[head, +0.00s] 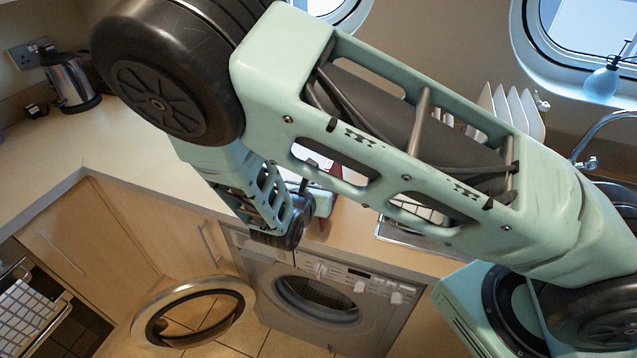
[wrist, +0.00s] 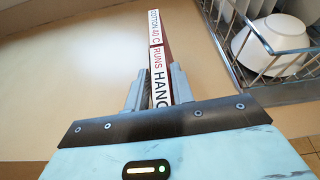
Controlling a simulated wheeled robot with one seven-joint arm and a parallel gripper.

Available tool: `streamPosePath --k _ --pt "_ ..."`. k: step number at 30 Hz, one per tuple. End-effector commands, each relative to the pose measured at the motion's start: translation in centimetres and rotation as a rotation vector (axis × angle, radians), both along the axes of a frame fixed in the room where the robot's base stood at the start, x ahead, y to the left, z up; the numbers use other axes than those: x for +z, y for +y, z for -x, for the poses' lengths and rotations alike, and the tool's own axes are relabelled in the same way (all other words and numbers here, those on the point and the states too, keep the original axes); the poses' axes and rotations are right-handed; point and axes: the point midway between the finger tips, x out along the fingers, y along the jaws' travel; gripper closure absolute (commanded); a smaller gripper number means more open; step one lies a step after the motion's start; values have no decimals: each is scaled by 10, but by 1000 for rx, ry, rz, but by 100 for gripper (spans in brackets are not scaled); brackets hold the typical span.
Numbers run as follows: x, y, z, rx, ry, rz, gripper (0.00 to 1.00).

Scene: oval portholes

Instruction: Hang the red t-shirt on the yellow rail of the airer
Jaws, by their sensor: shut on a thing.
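My gripper (wrist: 160,88) is shut on a narrow, dark red-edged item (wrist: 167,40) with a white label down its face. The label reads "COTTON 40 C", "RUNS" and "HANG", with the lower end hidden by my gripper. The wording is that of a clothing care label, but I cannot see a shirt's shape. In the head view my gripper (head: 312,203) is mostly behind my arm, over the worktop. A sliver of red (head: 325,226) shows beside it. The airer and its yellow rail are not seen in either view.
A wire dish rack (wrist: 262,78) with a white bowl (wrist: 275,36) stands right of my gripper. Below the worktop (head: 130,155) is a washing machine (head: 300,318), its round door (head: 150,312) swung open. A kettle (head: 70,82) stands far left, a tap (head: 598,135) right.

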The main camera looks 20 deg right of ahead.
Motion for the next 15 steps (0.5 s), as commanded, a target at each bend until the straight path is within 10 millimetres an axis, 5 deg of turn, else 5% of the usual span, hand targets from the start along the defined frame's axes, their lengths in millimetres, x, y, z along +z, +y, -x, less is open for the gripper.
streamPosePath --k 8,9,10,15 --pt "-1 0 0 0 -1 0 100" --pt "-1 0 0 0 -1 0 65" --pt "-1 0 0 0 -1 0 57" --pt "-1 0 0 0 -1 0 51"
